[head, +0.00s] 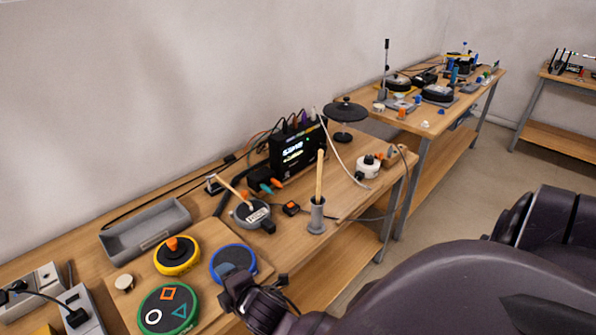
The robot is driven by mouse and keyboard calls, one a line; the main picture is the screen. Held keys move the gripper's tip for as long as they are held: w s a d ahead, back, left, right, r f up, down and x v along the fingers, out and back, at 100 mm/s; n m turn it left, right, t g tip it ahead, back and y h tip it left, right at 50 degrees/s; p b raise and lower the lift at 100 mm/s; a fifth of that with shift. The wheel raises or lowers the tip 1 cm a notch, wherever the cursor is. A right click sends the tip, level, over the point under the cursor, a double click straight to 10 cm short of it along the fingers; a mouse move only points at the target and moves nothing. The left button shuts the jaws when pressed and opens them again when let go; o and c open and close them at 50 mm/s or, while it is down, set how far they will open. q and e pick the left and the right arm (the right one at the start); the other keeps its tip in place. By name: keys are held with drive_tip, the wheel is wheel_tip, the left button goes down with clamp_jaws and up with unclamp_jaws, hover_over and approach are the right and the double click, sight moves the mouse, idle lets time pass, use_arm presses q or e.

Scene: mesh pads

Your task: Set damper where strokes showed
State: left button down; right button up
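Three round pads lie on a wooden board (208,232) at the near left of the bench: a yellow-rimmed pad (192,262), a blue-rimmed pad (234,262) and a green-rimmed pad (150,322). The green one shows an orange square, a teal triangle and a white circle. A dark piece with an orange knob (173,243), possibly the damper, sits on the yellow pad. My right gripper (232,290) is low beside the blue and green pads, partly overlapping the blue pad's near edge. Its finger opening is unclear, and I see nothing held. My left gripper is out of view.
A grey tray (146,232) lies behind the board. A grey round pad with a stick (250,214), a holder with an upright stick (316,222), a black lit module (298,148) and a black cymbal-like disc (345,111) stand to the right. Cables cross the bench.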

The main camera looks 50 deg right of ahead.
drive_tip(key=s+d+f+m+g, duration=0.1)
drive_tip(key=s+d+f+m, duration=0.2)
drive_tip(key=s+m, duration=0.4)
drive_tip(key=s+d+f+m, duration=0.2)
drive_tip(key=s+f+m, duration=0.2)
drive_tip(key=s+m, duration=0.4)
drive_tip(key=shift+s+d+m+g+y, duration=0.3)
drive_tip(key=shift+s+d+g, duration=0.1)
drive_tip(key=shift+s, duration=0.55)
drive_tip(key=shift+f, duration=0.1)
